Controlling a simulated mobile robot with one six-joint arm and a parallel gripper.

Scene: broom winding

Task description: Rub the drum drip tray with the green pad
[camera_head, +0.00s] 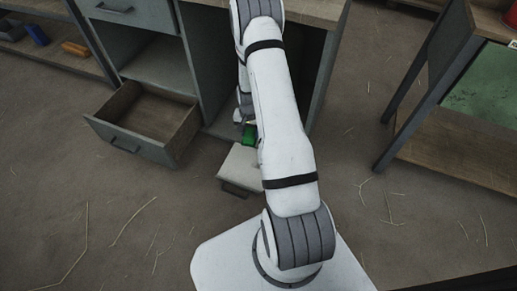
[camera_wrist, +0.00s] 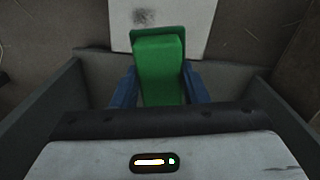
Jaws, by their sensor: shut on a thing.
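A green pad (camera_head: 249,133) is held between the blue fingers of my gripper (camera_wrist: 156,85). The pad (camera_wrist: 160,70) fills the middle of the wrist view, its far end overlapping the near edge of a pale flat panel (camera_wrist: 190,20). The panel has a dark smudge (camera_wrist: 144,16). I cannot tell if pad and panel touch. In the head view the pale panel, which looks like the drip tray (camera_head: 240,165), sits low in front of the cabinet, partly hidden by my arm. My gripper is mostly hidden there.
Grey walls stand left (camera_wrist: 45,100) and right (camera_wrist: 285,95) of my gripper. An open wooden drawer (camera_head: 150,115) juts out at the left. A bench with a spotted green surface (camera_head: 485,85) stands right. Straw litters the open floor (camera_head: 120,220).

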